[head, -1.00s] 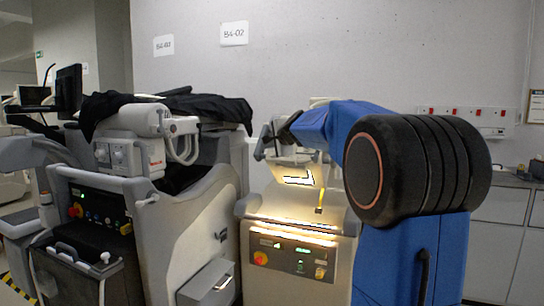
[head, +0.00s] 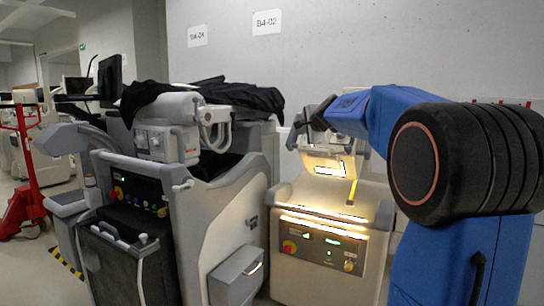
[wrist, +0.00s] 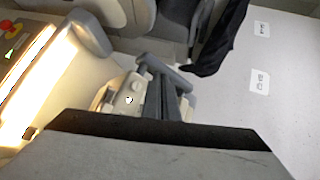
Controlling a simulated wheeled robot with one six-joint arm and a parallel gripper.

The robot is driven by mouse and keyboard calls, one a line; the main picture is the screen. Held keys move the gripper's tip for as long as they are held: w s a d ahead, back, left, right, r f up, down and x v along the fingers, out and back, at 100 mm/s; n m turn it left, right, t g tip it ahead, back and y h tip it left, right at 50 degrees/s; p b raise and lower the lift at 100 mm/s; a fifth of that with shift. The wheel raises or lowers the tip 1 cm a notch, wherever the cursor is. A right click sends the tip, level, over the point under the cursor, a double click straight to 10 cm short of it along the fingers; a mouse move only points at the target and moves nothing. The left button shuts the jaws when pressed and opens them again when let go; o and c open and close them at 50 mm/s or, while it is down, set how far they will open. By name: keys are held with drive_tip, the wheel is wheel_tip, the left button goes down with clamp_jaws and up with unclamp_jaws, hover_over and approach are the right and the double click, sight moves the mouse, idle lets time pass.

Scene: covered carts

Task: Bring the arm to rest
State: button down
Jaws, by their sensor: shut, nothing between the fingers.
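My blue arm with its thick black joint reaches in from the right of the head view, bent over toward the lit cart. My gripper (head: 316,117) is the small dark end of the arm, beside the upright head of that cart. It looks shut and empty, though its fingertips are small and hard to make out. In the wrist view a broad grey block with a dark edge fills the bottom, and much behind it is hidden.
A lit cart (head: 327,270) with a control panel stands below my gripper. A larger grey cart (head: 228,215) with a black cover (head: 262,98) on top stands left of it. A red pallet jack (head: 28,190) is at far left. The grey wall is behind.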

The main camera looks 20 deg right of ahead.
drive_tip(key=s+a+f+n+g+y, duration=0.1)
drive_tip(key=s+a+f+n+g, duration=0.15)
drive_tip(key=s+a+f, duration=0.45)
drive_tip(key=s+a+f+n+g+y, duration=0.1)
drive_tip(key=s+a+f+n, duration=0.3)
drive_tip(key=s, duration=0.5)
drive_tip(key=s+a+f+n+g+y, duration=0.1)
drive_tip(key=s+a+f+n, duration=0.3)
drive_tip(key=s+a, duration=0.3)
drive_tip(key=s+a+f+n+g, duration=0.1)
drive_tip(key=s+f+n, duration=0.1)
drive_tip(key=s+f, duration=0.4)
drive_tip(key=s+a+f+n+g+h, duration=0.1)
drive_tip(key=s+f+n+g, duration=0.1)
drive_tip(key=s+f, duration=0.5)
drive_tip(key=s+a+f+n+g, duration=0.1)
drive_tip(key=s+f+n, duration=0.3)
drive_tip(key=s, duration=1)
wheel_tip(320, 180, down, 3)
drive_tip(key=shift+s+a+r+g+h, duration=0.15)
drive_tip(key=shift+s+a+g+h, duration=0.15)
drive_tip(key=shift+g, duration=0.15)
